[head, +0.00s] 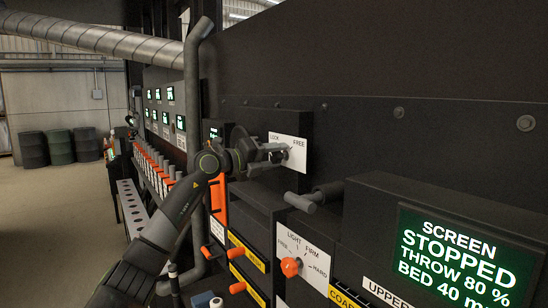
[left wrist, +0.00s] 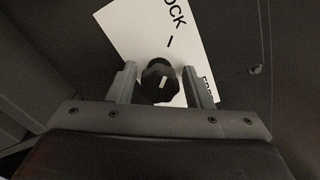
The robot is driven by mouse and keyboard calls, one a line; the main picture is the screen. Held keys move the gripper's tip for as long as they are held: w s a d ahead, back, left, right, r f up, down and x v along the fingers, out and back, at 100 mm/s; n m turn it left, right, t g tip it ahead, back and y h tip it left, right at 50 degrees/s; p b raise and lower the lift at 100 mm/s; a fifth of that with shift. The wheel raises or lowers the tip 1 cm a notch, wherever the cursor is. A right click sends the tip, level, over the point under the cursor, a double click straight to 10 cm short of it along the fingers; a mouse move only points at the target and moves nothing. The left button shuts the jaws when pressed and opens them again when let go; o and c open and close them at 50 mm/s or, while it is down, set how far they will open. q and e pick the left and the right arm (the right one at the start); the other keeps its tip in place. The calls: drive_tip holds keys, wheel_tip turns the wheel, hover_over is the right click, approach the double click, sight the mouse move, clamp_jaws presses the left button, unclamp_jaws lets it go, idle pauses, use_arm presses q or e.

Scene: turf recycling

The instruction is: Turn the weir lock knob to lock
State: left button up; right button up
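The weir lock knob (left wrist: 158,82) is a black scalloped knob with a white pointer mark, on a white plate (left wrist: 196,28) lettered LOCK and FREE. In the left wrist view it sits between the two fingers of my left gripper (left wrist: 161,86), with a visible gap on each side. The mark looks nearly upright in that view, tilted slightly right. In the head view my left gripper (head: 284,153) reaches the plate (head: 299,143) from the left, and its fingers partly hide the knob. My right gripper is not in view.
An orange knob (head: 291,267) on a FREE, LIGHT, FIRM, HARD dial is below. A dark handle (head: 314,196) juts out under the plate. A screen box (head: 462,262) reading STOPPED stands at right. Orange levers (head: 157,170) line the panel at left.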

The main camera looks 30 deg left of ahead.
use_arm(q)
drive_tip(key=shift+o, duration=0.9)
drive_tip(key=shift+s+a+f, duration=0.1)
drive_tip(key=shift+s+a+b, duration=0.15)
drive_tip(key=shift+s+b, duration=0.15)
drive_tip(key=shift+b, duration=0.1)
drive_tip(key=b+v, duration=1.1)
drive_tip(key=v, duration=0.5)
drive_tip(key=shift+s+b, duration=0.2)
drive_tip(key=shift+b, duration=0.2)
drive_tip(key=shift+a, duration=0.1)
